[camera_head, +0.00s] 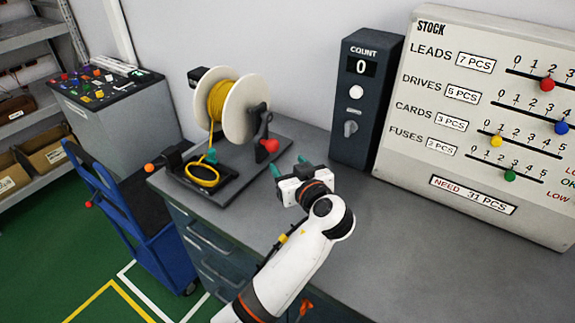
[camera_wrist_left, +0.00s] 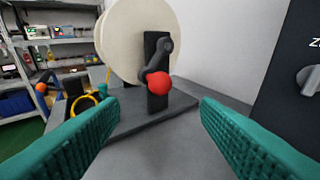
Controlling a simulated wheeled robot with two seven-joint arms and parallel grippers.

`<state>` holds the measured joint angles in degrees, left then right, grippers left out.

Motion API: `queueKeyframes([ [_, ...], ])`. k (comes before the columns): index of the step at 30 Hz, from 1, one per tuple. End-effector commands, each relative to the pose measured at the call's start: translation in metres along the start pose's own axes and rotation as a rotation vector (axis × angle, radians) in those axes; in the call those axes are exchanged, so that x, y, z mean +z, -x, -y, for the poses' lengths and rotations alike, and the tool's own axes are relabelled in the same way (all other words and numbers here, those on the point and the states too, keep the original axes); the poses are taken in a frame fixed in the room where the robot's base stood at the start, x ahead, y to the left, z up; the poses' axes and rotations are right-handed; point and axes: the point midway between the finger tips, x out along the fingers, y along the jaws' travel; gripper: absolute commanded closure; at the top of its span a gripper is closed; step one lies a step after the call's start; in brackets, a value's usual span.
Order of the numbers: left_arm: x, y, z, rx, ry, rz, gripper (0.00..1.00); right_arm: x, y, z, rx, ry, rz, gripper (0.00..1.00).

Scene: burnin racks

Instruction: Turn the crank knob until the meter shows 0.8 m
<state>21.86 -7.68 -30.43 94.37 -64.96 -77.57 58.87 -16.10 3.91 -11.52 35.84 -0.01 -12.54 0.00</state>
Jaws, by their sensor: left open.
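The crank knob is a red ball (camera_head: 268,146) on a dark crank arm at the right side of a white reel (camera_head: 247,100) wound with yellow cable (camera_head: 219,100). My left gripper (camera_head: 288,166) is open with green fingers, just in front of the knob and apart from it. In the left wrist view the red knob (camera_wrist_left: 158,84) shows ahead between the two open fingers (camera_wrist_left: 158,125), with nothing held. A small black box (camera_head: 197,77) stands at the reel's upper left. No meter reading in metres can be read. My right gripper is not in view.
A dark COUNT box (camera_head: 364,130) showing 0 stands right of the reel, beside a STOCK board (camera_head: 480,170) with coloured sliders. A blue cart (camera_head: 150,235) stands left of the grey bench (camera_head: 400,240). The bench's front right is clear.

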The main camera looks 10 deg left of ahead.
Motion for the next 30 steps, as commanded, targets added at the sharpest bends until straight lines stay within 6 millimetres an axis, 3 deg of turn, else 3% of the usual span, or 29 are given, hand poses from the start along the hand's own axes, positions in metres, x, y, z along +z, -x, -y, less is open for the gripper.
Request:
queueKeyframes([
  [8,-0.001,-0.054,-0.001,0.003,-0.002,0.002,0.43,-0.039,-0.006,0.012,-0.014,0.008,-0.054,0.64],
  [15,-0.001,-0.092,-0.001,0.002,-0.002,0.0,0.43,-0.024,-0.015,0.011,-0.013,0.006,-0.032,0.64],
  [21,-0.001,-0.105,-0.001,0.0,0.0,-0.001,0.43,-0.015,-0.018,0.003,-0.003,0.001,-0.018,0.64],
  [30,0.0,-0.106,-0.001,0.0,0.0,-0.002,0.43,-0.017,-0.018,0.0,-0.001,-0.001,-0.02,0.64],
])
